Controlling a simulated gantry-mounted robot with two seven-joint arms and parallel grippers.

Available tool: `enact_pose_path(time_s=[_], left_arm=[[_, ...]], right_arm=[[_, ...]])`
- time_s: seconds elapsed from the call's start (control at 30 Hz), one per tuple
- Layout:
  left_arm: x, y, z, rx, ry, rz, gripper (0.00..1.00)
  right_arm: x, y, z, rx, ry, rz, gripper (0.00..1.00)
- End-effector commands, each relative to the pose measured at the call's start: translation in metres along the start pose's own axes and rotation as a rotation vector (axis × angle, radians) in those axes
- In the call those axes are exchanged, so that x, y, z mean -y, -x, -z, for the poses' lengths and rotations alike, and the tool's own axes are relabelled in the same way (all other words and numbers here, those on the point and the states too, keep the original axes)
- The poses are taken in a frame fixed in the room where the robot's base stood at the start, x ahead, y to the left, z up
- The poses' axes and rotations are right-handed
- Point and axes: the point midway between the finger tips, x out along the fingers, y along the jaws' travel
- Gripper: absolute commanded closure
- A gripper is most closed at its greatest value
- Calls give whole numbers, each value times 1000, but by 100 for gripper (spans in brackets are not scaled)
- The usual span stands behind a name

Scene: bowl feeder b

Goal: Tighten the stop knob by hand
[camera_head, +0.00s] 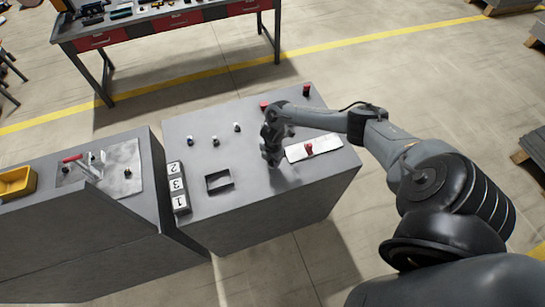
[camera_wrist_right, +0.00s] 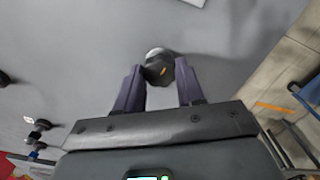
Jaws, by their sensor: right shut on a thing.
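My right gripper (camera_head: 270,157) reaches down to the top of the grey cabinet (camera_head: 245,215), left of a white plate. In the right wrist view, the right gripper (camera_wrist_right: 160,68) has its two dark fingers on either side of a black knob (camera_wrist_right: 157,73) with a small yellow mark, and is shut on it. A pale round part shows just behind the knob. In the head view the gripper hides this knob. I cannot tell how far the knob is turned. My left gripper is not in view.
The white plate (camera_head: 324,146) carries a red knob (camera_head: 309,149). Red-topped controls (camera_head: 306,90) stand near the cabinet's back edge. A square recess (camera_head: 218,181), several small knobs and numbered blocks (camera_head: 177,187) lie left. A second cabinet with a yellow bin (camera_head: 14,183) stands further left.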

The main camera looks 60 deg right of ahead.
Motion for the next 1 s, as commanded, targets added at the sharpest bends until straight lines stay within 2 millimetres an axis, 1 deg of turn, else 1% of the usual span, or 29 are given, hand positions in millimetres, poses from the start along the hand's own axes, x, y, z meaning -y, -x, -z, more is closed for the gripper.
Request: enact_pose_path(time_s=[0.03, 0.1, 0.4, 0.93, 0.97, 1.0], left_arm=[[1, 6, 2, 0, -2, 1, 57], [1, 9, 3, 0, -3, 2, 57], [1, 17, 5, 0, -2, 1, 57], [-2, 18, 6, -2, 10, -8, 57], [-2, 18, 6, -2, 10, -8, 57], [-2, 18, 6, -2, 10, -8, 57]], right_arm=[[0, 4, 1, -1, -30, 2, 92], [0, 3, 1, -2, -72, 1, 92], [0, 2, 1, -2, -182, 1, 92], [0, 1, 1, -3, -202, 0, 92], [0, 1, 1, -3, -202, 0, 57], [0, 1, 1, -3, -202, 0, 51]])
